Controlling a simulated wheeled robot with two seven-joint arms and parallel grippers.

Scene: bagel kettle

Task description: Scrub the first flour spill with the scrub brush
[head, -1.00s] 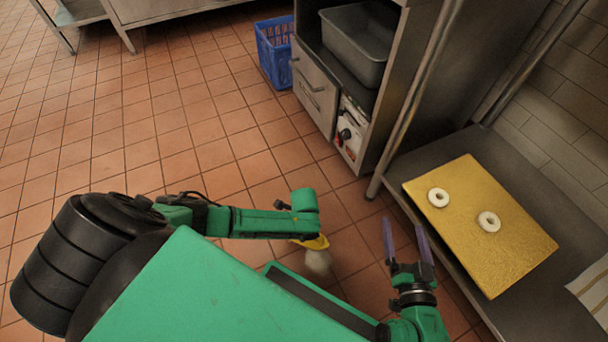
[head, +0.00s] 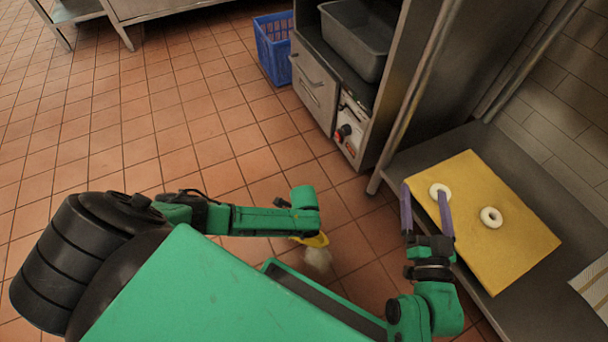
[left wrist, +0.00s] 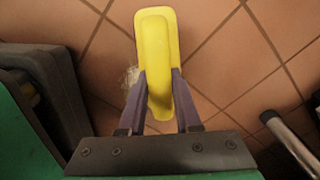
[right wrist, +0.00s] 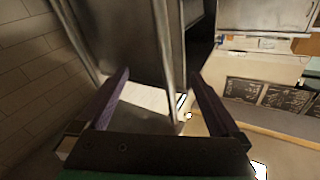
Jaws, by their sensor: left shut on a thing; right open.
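The yellow scrub brush (head: 314,240) is held by my left gripper (left wrist: 160,74), whose fingers are shut on both its sides in the left wrist view. In the head view my left arm hides part of the brush and that gripper. The pale flour spill (head: 318,261) lies on the tiled floor beside the brush. In the left wrist view the spill (left wrist: 130,78) shows at the brush's left edge, partly hidden under it. I cannot tell whether the bristles touch the floor. My right gripper (head: 424,192) is open and empty, in front of the gold board's left side.
The gold board (head: 500,240) with two bagels (head: 491,217) lies on a steel table (head: 410,158) at the right. A steel cabinet (head: 313,85) with a grey tub (head: 353,45) and a blue crate (head: 274,45) stand behind. The floor at left is clear.

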